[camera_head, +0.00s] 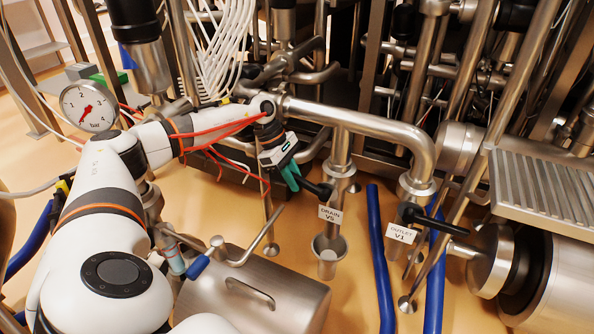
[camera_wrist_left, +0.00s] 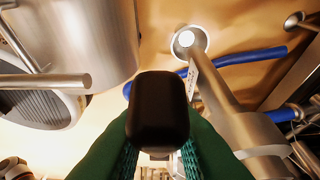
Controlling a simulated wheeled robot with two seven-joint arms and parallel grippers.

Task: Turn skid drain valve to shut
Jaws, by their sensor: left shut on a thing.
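The drain valve's black handle (camera_head: 317,189) sticks out to the left of its vertical steel pipe (camera_head: 341,155), above a tag reading DRAIN V5 (camera_head: 330,214). My left gripper (camera_head: 292,176), with green fingers, is at the handle's outer end and shut on it. In the left wrist view the black handle (camera_wrist_left: 158,108) shows end-on between the green fingers (camera_wrist_left: 160,150) and hides much of the valve behind it. A steel drain cup (camera_head: 329,255) is below the valve; a round steel opening (camera_wrist_left: 189,40) shows in the wrist view. My right gripper is not in view.
A second valve with a black handle (camera_head: 432,217) and a tag reading OUTLET V1 (camera_head: 400,233) stands to the right. Blue hoses (camera_head: 380,260) lie on the floor. A steel box (camera_head: 255,295) is in front, and a pressure gauge (camera_head: 88,106) is at left.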

